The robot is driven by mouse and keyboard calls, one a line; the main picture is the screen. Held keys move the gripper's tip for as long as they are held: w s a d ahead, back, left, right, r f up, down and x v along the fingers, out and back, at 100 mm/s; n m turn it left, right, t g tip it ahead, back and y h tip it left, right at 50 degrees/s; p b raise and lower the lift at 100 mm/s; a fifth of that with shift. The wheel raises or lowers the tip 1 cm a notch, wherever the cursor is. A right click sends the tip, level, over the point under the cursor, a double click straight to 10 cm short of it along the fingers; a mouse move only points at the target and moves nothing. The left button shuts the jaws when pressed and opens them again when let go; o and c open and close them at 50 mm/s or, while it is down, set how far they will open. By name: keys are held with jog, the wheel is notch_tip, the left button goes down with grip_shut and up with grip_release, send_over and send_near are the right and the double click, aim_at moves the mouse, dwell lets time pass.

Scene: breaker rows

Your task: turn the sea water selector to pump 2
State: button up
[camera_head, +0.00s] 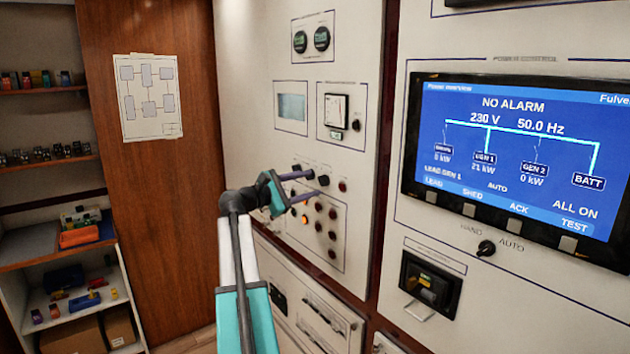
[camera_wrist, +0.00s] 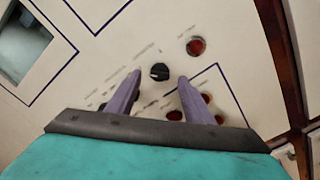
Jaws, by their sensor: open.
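A small black rotary knob (camera_wrist: 159,72) with a pale pointer mark sits on the white panel (camera_wrist: 120,50), with several small labels beside it that are too blurred to read. I take it to be the sea water selector; it appears as a black knob (camera_head: 323,180) in the head view. My gripper (camera_wrist: 160,80) is open and empty, with its two purple fingers pointing at the panel, one tip on each side of the knob in the picture. In the head view my gripper (camera_head: 315,184) is close to the panel. I cannot tell whether the fingertips touch the knob.
A red lamp (camera_wrist: 196,46) is up and right of the knob. Several red and orange lamps (camera_head: 305,219) lie below. Another black knob (camera_head: 296,167) is nearby to the left. A blue screen (camera_head: 515,150) and a hand/auto switch (camera_head: 486,248) are farther right.

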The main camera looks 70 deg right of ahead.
aim_at(320, 182)
jog(key=shift+p+x, duration=0.35)
jog(key=shift+x, duration=1.3)
jog(key=c, duration=1)
